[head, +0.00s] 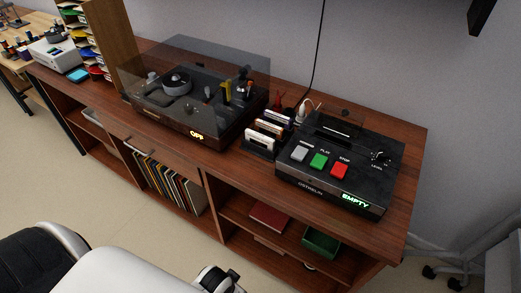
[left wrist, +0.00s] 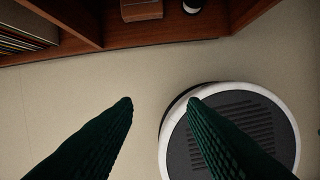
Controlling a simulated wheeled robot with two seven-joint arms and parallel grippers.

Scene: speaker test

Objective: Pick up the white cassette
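Several cassettes stand in a small dark rack (head: 257,153) on the wooden sideboard, left of the black tape deck (head: 335,165). The front one is a white cassette (head: 260,140) with a dark pattern; the ones behind it partly overlap. The deck's display reads "EMPTY". In the left wrist view my left gripper (left wrist: 160,102) points at the floor, its two dark green fingers wide apart with nothing between them. It is low in front of the sideboard, away from the cassettes. My right gripper is not in view.
A turntable (head: 190,88) under a clear lid, showing "OFF", stands left of the rack. The sideboard (head: 410,150) has open shelves with records (head: 168,183), a red box (head: 269,215) and a green box (head: 321,241). A cable hangs behind. The floor in front is partly clear.

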